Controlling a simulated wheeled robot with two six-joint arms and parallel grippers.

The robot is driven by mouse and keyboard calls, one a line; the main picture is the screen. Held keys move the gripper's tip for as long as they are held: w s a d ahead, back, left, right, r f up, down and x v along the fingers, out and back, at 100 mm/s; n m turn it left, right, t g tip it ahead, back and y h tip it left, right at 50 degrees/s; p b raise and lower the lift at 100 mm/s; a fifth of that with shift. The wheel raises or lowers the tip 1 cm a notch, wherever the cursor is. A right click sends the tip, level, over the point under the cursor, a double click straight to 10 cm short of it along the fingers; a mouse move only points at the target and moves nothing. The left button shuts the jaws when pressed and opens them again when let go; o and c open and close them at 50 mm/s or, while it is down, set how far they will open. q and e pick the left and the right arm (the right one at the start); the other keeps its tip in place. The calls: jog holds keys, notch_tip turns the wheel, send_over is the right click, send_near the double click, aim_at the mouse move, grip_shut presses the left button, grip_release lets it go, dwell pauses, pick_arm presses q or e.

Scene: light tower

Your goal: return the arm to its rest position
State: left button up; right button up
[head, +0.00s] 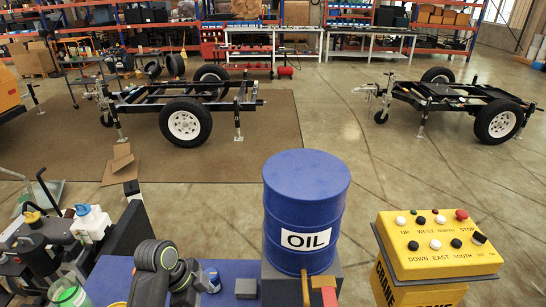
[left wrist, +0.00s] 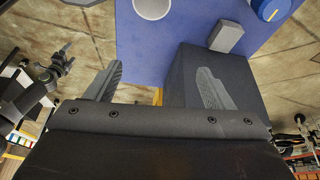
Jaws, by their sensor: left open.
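My left gripper (left wrist: 158,80) shows in the left wrist view with its two grey fingers spread wide apart. Nothing is held between them. A dark box (left wrist: 205,60) lies beyond the right finger, and part of it is hidden by that finger. I cannot make out the left gripper's fingers in the head view. My right gripper is in neither view.
A blue oil drum (head: 306,195) stands upright on a dark block. A blue tabletop (head: 232,268) with a small grey block (head: 246,288) is beside it. A yellow crane control box (head: 440,260) stands right. Trailer frames (head: 185,100) stand behind on open floor.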

pick_arm(q)
jog(key=s+a+f+n+t+y, duration=0.25)
jog(key=s+a+f+n, duration=0.25)
jog(key=s+a+n, duration=0.5)
jog(key=s+a+r+n+y, duration=0.2)
jog(key=s+n, duration=0.2)
jog(key=s, duration=0.2)
jog(key=s+a+r+n+y, duration=0.1)
jog(key=s+a+n+y, duration=0.15)
jog(key=s, duration=0.45)
notch_tip(320, 180, down, 30)
jog(key=a+h+b, duration=0.1)
jog(key=a+b, duration=0.1)
jog(key=b, duration=0.3)
jog(key=s+d+f+g+b, duration=0.1)
jog(key=s+f+b, duration=0.1)
jog(key=s+f, duration=0.5)
jog(key=s+f+b, duration=0.3)
jog(key=s+f, duration=0.4)
jog(key=f, duration=0.6)
jog(key=shift+s+d+f+g+h, duration=0.25)
jog(key=shift+d+f+g+h, duration=0.05)
jog(key=shift+d+g+h, duration=0.1)
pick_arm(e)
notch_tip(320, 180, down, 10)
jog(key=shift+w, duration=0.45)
